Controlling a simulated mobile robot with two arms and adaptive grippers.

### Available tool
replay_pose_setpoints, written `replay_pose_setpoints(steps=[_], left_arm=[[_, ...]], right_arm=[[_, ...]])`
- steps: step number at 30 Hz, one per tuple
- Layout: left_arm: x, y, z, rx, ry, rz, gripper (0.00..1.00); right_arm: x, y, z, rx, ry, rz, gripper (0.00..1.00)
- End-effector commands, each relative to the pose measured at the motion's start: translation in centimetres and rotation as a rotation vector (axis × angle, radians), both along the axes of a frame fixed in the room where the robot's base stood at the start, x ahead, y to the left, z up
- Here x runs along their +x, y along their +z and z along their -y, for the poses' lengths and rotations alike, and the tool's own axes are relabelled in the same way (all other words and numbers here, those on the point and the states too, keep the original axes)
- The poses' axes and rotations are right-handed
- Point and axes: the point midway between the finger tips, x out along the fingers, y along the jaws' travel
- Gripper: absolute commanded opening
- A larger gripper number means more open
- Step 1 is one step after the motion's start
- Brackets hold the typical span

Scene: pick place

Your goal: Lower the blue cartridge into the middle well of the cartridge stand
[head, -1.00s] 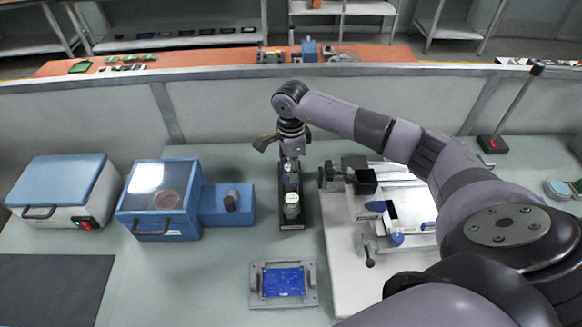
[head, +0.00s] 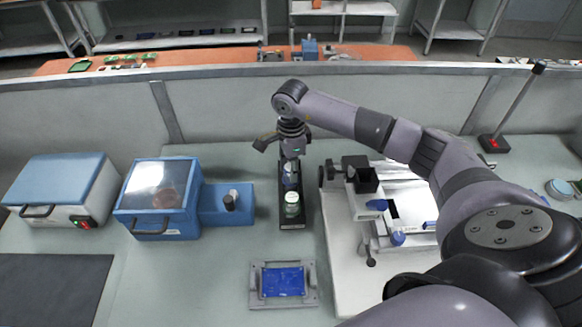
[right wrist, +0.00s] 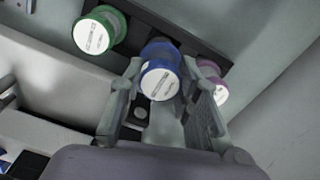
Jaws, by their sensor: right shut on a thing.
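The dark cartridge stand (head: 284,223) stands on the bench near the middle of the head view, and its dark bar also shows in the right wrist view (right wrist: 183,38). A green cartridge (head: 292,206) is at its near end; it shows also in the wrist view (right wrist: 97,32). A purple cartridge (right wrist: 219,91) is at the other end, hidden in the head view. My right gripper (head: 290,165) is shut on the blue cartridge (right wrist: 161,72), between the other two, at the stand's middle. Whether the blue cartridge is fully seated cannot be told. My left gripper is out of view.
A blue machine with a clear lid (head: 160,200) stands left of the stand. A white-based fixture (head: 345,265) is close on its right. A grey holder with a blue board (head: 283,282) lies in front. Bare bench separates the stand and holder.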

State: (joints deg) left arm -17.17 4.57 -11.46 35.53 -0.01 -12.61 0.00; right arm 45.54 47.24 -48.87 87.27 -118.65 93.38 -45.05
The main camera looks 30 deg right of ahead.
Motion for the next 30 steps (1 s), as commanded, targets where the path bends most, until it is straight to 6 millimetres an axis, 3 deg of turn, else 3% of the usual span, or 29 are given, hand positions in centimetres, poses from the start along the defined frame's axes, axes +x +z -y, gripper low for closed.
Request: replay_pose_setpoints(steps=[15,30], left_arm=[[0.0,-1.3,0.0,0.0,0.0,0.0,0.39],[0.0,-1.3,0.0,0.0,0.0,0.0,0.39]], right_arm=[[0.0,-1.3,0.0,0.0,-0.001,0.001,0.0],[0.0,-1.3,0.0,0.0,0.0,0.001,0.0]])
